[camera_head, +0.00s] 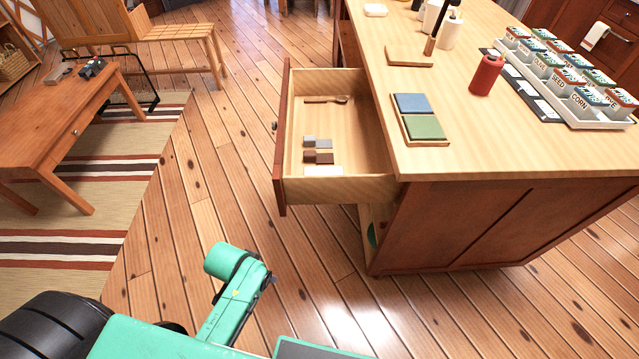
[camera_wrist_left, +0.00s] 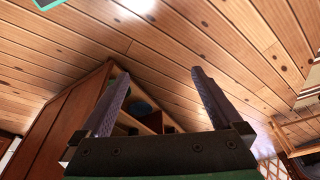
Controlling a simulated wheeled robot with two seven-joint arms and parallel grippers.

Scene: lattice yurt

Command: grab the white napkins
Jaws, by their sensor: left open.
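A small flat white item (camera_head: 323,171), possibly the white napkins, lies at the near end inside the open drawer (camera_head: 336,189). It is too small to make out folds. Another flat white thing (camera_head: 376,10) lies at the far end of the counter; I cannot tell what it is. My left arm is low in front of the drawer, over the floor and apart from it. In the left wrist view my left gripper (camera_wrist_left: 160,75) is open with nothing between its fingers. My right gripper is not in view.
The drawer also holds small grey and brown blocks (camera_head: 318,156) and a brown utensil (camera_head: 326,100). On the counter (camera_head: 500,155) stand a tray with blue and green squares (camera_head: 421,118), a red bottle (camera_head: 486,74) and a rack of labelled boxes (camera_head: 570,85).

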